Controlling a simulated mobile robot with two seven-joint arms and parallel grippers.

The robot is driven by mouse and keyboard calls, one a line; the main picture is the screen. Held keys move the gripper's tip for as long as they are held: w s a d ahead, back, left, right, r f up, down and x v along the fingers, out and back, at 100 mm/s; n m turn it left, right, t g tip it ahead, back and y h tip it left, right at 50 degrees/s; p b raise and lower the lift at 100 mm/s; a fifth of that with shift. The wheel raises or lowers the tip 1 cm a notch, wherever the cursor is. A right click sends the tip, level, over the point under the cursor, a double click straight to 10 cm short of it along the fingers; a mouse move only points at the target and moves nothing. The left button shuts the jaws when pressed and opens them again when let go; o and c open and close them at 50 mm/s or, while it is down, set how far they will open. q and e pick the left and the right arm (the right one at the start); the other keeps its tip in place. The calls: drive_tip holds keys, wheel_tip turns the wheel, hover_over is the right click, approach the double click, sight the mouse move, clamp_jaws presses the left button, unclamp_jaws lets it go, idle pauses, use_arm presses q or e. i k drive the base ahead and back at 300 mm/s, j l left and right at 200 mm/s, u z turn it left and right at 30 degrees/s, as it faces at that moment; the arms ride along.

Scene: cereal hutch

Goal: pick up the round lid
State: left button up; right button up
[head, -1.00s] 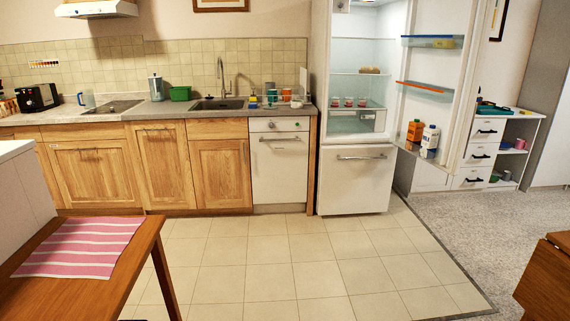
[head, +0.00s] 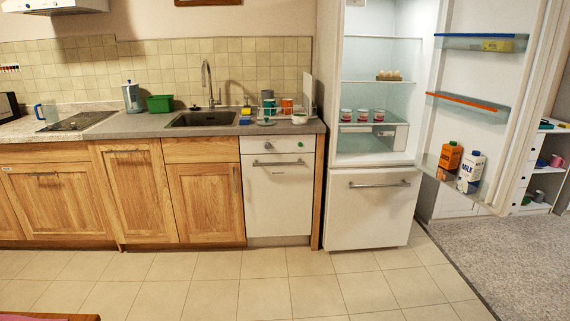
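I cannot make out a round lid for certain in the head view. Small items stand on the counter right of the sink (head: 200,119): a blue and yellow item (head: 245,117), an orange cup (head: 287,106) and a white bowl (head: 299,118). They are too small to tell whether a lid is among them. Neither of my grippers is in view.
The fridge (head: 372,215) stands open, its door swung right with an orange carton (head: 450,157) and a milk carton (head: 470,170) on the door shelf. A green tub (head: 159,103) sits left of the sink. The tiled floor (head: 210,290) ahead is mostly clear.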

sight(266, 122)
drive_tip(key=i, duration=1.45)
drive_tip(key=i+u, duration=0.2)
drive_tip(key=i, duration=0.2)
drive_tip(key=i+l+u, duration=0.25)
drive_tip(key=i, duration=0.15)
drive_tip(key=i+l+u, duration=0.2)
drive_tip(key=i, duration=0.2)
drive_tip(key=j, duration=0.1)
